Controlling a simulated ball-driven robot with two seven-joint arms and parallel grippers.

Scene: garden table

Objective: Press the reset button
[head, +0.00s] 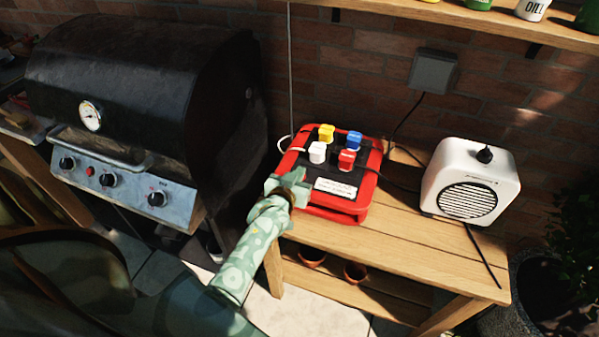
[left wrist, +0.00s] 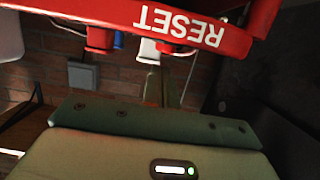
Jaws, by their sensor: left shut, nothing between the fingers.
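A red box with a black top (head: 312,174) stands on the wooden table. Yellow (head: 326,132), blue (head: 354,141), white (head: 317,152) and red (head: 346,159) knob-like pieces stand on it. A red part marked RESET (left wrist: 195,30) spans the top of the left wrist view, its letters upside down. I cannot tell which spot in the head view it matches. My left gripper (head: 285,184) is shut and empty at the box's front left corner; whether it touches is unclear. Its fingers (left wrist: 162,88) point up towards a white piece (left wrist: 148,50) in the wrist view. My right gripper is not in view.
A black grill (head: 150,90) stands at the left. A white radio-like speaker (head: 470,183) stands right of the box, with cables near it. A shelf (head: 440,15) hangs above. Small pots (head: 312,257) sit under the tabletop. The table front (head: 400,250) is clear.

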